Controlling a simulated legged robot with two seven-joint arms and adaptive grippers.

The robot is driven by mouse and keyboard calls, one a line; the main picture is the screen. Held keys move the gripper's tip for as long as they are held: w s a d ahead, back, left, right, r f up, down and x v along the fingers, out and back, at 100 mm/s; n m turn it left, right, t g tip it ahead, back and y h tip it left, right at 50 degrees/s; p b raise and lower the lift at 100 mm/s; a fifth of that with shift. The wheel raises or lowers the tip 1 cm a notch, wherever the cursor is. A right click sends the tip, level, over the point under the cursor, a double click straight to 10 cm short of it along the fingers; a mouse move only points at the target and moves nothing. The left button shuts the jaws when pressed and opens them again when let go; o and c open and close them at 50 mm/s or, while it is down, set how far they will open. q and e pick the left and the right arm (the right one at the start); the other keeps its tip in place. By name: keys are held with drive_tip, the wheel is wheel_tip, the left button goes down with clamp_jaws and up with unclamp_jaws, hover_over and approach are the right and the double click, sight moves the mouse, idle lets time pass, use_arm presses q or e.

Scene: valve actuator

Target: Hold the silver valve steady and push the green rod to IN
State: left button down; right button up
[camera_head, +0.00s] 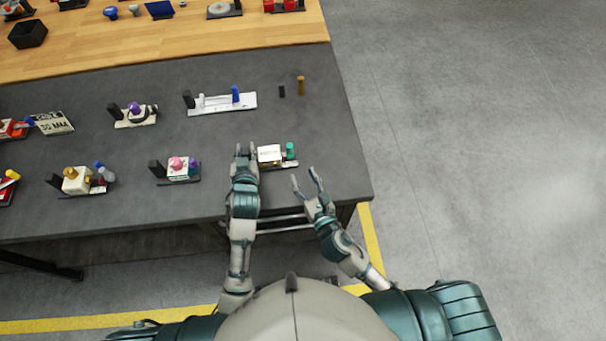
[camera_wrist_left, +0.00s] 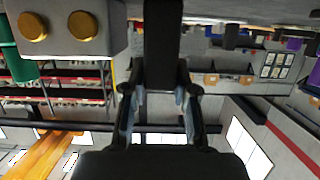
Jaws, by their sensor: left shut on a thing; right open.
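The silver valve (camera_head: 269,153) is a small box with a white top on a dark base near the table's front right. In the left wrist view the valve (camera_wrist_left: 98,40) is a grey box with gold round knobs, and the green rod (camera_wrist_left: 8,52) is at the left edge. My left gripper (camera_head: 246,150) is at the valve's left end, shut on a black upright post (camera_wrist_left: 163,45) beside the box. My right gripper (camera_head: 306,180) is open and empty, in front of and right of the green rod, apart from it.
The dark table (camera_head: 230,75) carries several other fixtures, including one with a pink knob (camera_head: 178,166) to the left and a white one with a blue peg (camera_head: 222,102) behind. A gold peg (camera_head: 301,86) stands behind. Table space right of the valve is clear.

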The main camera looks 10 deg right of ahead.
use_arm(q)
drive_tip(key=c, duration=0.8)
unclamp_jaws()
drive_tip(key=shift+s, duration=0.15)
